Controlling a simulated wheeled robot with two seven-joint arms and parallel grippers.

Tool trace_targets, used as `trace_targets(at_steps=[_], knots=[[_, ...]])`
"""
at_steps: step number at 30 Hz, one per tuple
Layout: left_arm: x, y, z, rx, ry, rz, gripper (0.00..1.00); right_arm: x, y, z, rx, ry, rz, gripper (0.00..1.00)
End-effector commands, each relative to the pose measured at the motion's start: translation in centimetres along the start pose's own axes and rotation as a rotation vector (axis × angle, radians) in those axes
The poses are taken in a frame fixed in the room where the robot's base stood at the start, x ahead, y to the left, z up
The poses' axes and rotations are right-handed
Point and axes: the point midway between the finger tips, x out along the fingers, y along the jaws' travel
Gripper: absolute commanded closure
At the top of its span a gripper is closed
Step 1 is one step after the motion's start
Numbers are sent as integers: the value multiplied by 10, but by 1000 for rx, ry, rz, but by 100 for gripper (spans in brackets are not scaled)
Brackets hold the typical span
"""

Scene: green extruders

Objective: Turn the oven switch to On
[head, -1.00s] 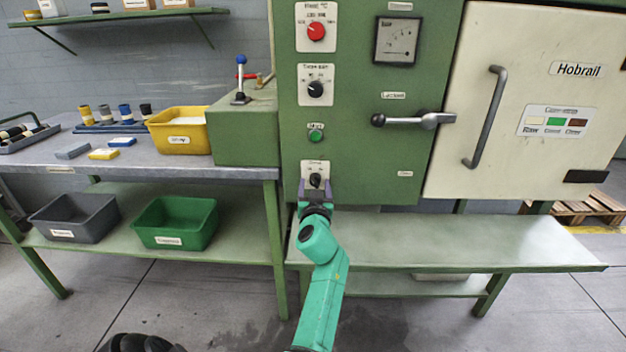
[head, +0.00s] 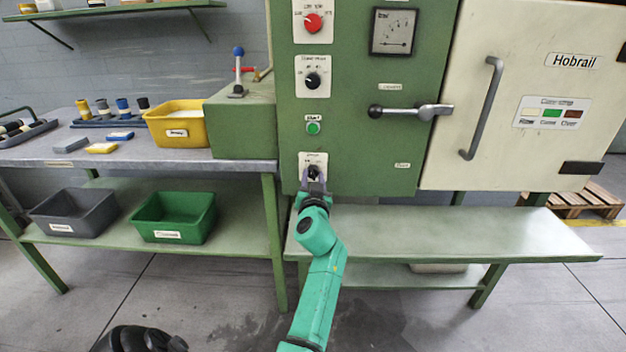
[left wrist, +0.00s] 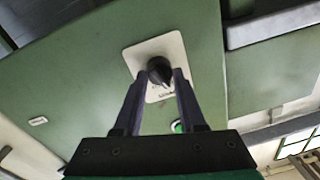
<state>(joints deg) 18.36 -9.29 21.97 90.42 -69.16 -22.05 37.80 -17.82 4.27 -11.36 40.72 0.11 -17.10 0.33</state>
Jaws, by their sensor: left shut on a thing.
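The oven switch (head: 312,172) is a black knob on a small white plate (head: 304,158) low on the green oven front (head: 360,150). In the left wrist view the knob (left wrist: 159,69) sits between the fingertips. My left gripper (head: 313,178) reaches up to it from below and is shut on the knob, partly hiding it in the head view. In the left wrist view the two fingers (left wrist: 158,82) lie on either side of the knob. The plate's lettering is too small to read. My right gripper does not show.
Above the switch are a green button (head: 313,128), a black dial (head: 312,80) and a red dial (head: 313,22). A lever handle (head: 410,111) and cream door (head: 540,100) are to the right. A bare shelf (head: 450,232) juts out below the oven.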

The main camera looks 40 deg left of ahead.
Motion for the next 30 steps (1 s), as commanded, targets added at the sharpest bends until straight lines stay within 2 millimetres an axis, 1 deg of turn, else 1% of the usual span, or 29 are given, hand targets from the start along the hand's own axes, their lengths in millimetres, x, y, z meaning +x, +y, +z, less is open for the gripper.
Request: trace_targets(at_steps=[3,8,14,18,24,30], knots=[[0,0,2,97,5,-1,100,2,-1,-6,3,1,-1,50],[0,-1,2,247,12,-2,100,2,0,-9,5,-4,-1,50],[0,-1,2,436,21,-3,100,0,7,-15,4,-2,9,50],[0,-1,1,563,27,-3,100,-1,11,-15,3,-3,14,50],[0,-1,1,718,36,-4,100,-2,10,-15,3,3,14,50],[0,-2,1,822,40,-5,100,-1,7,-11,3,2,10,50]])
